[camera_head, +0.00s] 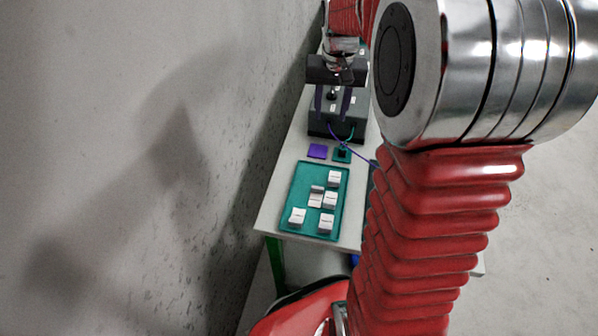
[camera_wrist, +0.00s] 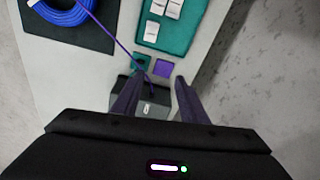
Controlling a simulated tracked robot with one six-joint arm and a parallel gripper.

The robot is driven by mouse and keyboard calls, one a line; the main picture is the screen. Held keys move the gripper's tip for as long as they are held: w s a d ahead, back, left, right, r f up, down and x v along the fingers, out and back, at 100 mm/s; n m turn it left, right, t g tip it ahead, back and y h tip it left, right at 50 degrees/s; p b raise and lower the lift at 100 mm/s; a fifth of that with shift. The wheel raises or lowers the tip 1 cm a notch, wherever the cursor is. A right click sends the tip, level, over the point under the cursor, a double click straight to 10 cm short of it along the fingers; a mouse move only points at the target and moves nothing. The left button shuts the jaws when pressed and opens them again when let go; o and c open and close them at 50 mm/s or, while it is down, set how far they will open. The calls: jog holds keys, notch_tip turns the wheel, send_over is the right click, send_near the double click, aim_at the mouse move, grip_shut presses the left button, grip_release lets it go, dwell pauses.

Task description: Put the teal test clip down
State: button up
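A teal square pad (camera_head: 341,158) lies on the bench in front of the dark box. A small dark teal piece (camera_head: 342,150), which looks like the teal test clip, rests on it, with a teal lead running back to the box; its details are too small to tell. The pad also shows in the wrist view (camera_wrist: 145,59). My gripper (camera_head: 331,113) is over the dark box (camera_head: 358,122), pointing down. In the wrist view its two dark fingers (camera_wrist: 158,80) are apart, with nothing visible between their tips. The pad lies beyond the fingertips, left of centre.
A purple square pad (camera_head: 318,151) lies beside the teal one. A teal tray (camera_head: 296,190) holds several white blocks. A blue cable coil (camera_wrist: 62,14) lies on a black mat (camera_wrist: 92,38), and a thin purple-blue cable runs from it towards the box. A wall stands close on the left.

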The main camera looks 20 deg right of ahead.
jog(key=s+a+r+n+t, duration=0.2)
jog(key=s+a, duration=0.7)
jog(key=s, duration=0.1)
jog(key=s+a+r+n+t, duration=0.2)
jog(key=s+a+r+n, duration=0.1)
jog(key=s+a, duration=0.6)
jog(key=shift+s+r+n+y, duration=0.3)
jog(key=shift+s+r, duration=0.05)
jog(key=shift+s, duration=0.15)
jog(key=shift+c, duration=0.3)
